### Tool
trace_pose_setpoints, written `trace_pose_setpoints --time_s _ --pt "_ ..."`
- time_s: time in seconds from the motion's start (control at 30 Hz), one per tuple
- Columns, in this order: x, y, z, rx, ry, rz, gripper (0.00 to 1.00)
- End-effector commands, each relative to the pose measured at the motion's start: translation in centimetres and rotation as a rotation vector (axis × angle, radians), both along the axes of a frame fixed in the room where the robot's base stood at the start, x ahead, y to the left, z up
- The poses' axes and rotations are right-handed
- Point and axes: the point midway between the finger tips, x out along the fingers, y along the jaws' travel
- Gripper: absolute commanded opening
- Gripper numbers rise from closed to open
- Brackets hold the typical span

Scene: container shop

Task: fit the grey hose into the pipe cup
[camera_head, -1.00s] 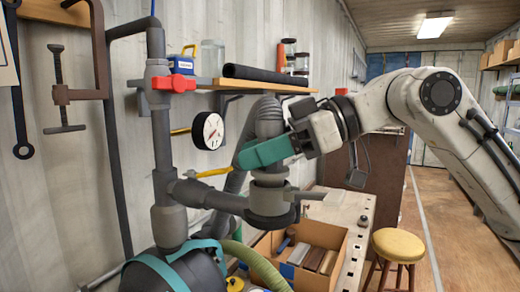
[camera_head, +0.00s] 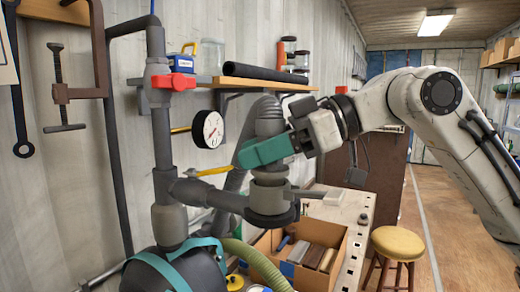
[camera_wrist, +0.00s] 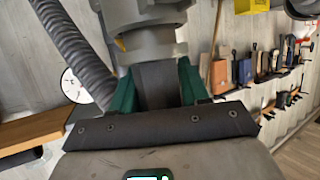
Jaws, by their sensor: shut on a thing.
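The grey hose has a stepped end cuff (camera_head: 268,118) upright in the middle of the head view; its ribbed length bends down behind the pipework. In the wrist view the ribbed hose (camera_wrist: 78,48) runs at the upper left and the cuff (camera_wrist: 152,42) is at the top. My gripper (camera_head: 265,151) has green fingers closed around the cuff from the right; in the wrist view a finger (camera_wrist: 124,95) lies on either side of it. The grey pipe cup (camera_head: 272,202) is directly below, with a lever at its right. I cannot tell whether the cuff is inside it.
A vertical pipe with a red-handled valve (camera_head: 172,82) and a gauge (camera_head: 208,130) stand left. A yellow lever (camera_head: 214,171) sits close to my fingertips. A shelf (camera_head: 250,83) is behind. A cardboard box (camera_head: 335,268) and a stool (camera_head: 397,241) are lower right.

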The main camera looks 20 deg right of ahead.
Motion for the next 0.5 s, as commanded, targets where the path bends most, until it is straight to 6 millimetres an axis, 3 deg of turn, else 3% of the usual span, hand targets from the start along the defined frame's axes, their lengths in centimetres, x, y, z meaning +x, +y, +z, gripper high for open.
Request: trace_pose_setpoints --time_s 0.5 --pt "0.00 -0.01 -0.91 0.001 -0.001 -0.001 0.00"
